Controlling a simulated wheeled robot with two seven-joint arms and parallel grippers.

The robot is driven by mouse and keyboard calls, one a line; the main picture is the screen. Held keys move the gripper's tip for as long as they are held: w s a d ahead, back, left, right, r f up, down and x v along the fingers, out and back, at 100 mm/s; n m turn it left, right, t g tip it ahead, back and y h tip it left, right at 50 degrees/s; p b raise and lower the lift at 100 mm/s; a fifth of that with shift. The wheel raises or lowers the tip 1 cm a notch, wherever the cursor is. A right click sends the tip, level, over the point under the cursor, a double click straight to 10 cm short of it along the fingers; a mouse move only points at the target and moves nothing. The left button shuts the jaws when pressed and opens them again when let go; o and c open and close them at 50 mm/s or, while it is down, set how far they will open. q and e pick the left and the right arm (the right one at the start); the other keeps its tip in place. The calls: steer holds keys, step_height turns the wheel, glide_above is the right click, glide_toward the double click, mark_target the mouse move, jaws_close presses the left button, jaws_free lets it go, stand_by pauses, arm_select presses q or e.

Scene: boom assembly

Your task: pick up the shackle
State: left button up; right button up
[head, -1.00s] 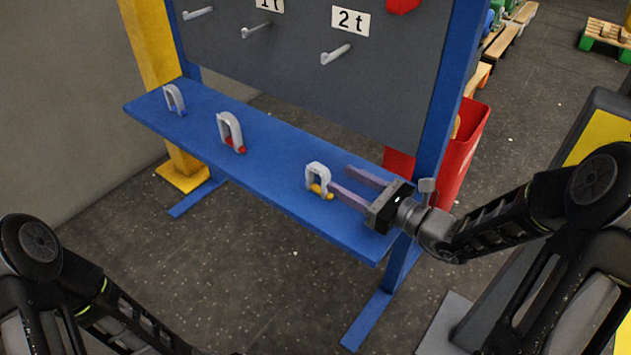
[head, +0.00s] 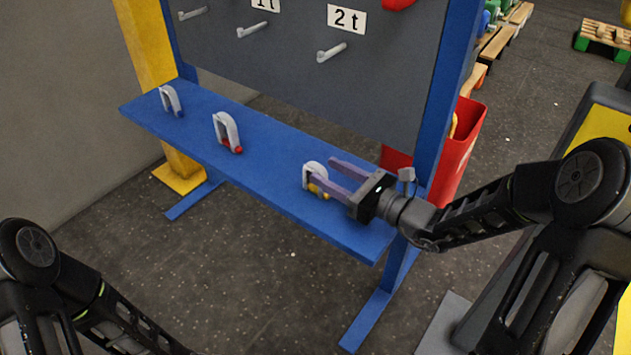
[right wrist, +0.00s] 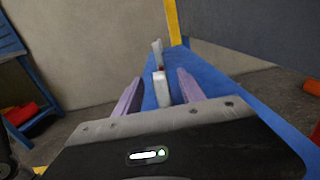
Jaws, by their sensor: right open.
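Three grey shackles stand on the blue shelf (head: 260,165). The nearest, with a yellow pin, is the yellow-pin shackle (head: 307,173); the red-pin shackle (head: 228,128) is in the middle and the blue-pin shackle (head: 170,97) at the far left. My right gripper (head: 322,170) is open, its fingertips at the yellow-pin shackle, with the near finger covering part of it. In the right wrist view, the yellow-pin shackle (right wrist: 162,90) appears between the two spread fingers, with gaps visible on both sides. My left gripper is out of view.
A dark board with hooks (head: 332,52) and weight labels rises behind the shelf. A blue post (head: 440,110) and a red bin (head: 465,145) stand to the right. Open floor lies in front of the shelf.

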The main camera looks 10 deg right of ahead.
steer(key=b+x, duration=0.1)
steer(key=x, duration=0.2)
steer(key=shift+w+a+f, duration=0.2)
steer(key=shift+w+a, duration=0.05)
steer(key=shift+a, duration=0.05)
steer(key=shift+w+a+r, duration=0.1)
steer(key=shift+w+a, duration=0.05)
steer(key=shift+w, duration=0.05)
jaws_close()
stand_by(0.5)
